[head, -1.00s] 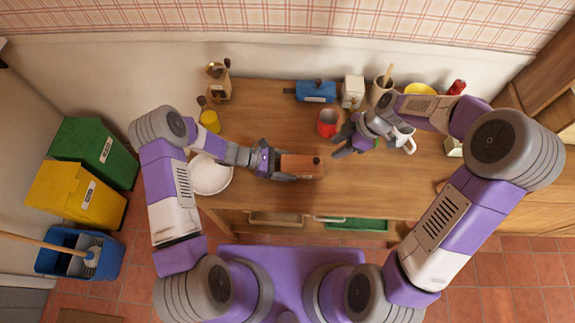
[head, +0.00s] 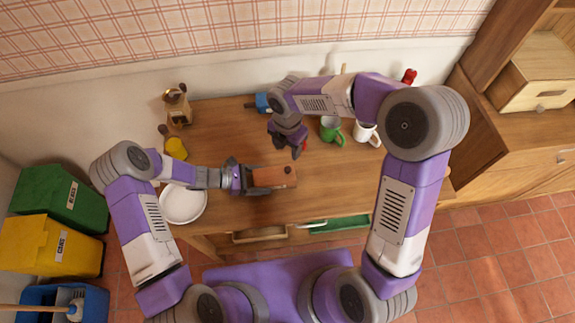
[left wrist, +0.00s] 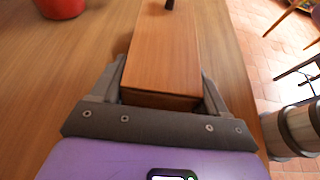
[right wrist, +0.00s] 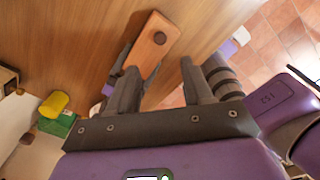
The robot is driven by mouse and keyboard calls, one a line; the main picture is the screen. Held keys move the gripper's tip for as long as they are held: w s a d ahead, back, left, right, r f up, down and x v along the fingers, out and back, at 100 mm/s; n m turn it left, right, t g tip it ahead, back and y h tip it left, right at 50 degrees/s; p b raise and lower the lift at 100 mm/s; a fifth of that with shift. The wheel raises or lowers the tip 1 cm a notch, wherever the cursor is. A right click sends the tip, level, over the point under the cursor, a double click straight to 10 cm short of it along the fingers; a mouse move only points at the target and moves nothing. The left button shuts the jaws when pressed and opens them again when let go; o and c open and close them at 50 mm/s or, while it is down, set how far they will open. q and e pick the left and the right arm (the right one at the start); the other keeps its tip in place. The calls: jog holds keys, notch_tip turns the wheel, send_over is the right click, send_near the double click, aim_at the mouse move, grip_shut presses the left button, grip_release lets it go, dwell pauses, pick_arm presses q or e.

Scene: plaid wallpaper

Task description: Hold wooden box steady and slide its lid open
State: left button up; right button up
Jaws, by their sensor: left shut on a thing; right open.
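The wooden box (head: 274,177) is a long reddish-brown block with a small dark knob on its lid near the right end. It lies on the wooden table (head: 225,135) near the front edge. My left gripper (head: 252,178) is shut on the box's left end, with a finger along each side in the left wrist view (left wrist: 160,92). The lid (left wrist: 165,50) looks closed there. My right gripper (head: 287,150) is open and empty, behind and above the box.
A white plate (head: 183,205) lies left of my left gripper. A green mug (head: 331,130) and a white mug (head: 365,132) stand at the back right. A red mug (left wrist: 60,6) shows beside the box. A yellow cup (head: 176,148) is at the left. Table right of the box is clear.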

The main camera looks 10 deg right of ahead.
aim_at(288, 169)
notch_tip(288, 169, down, 12)
jog(key=shift+r, duration=0.25)
grip_shut()
dwell(0.3)
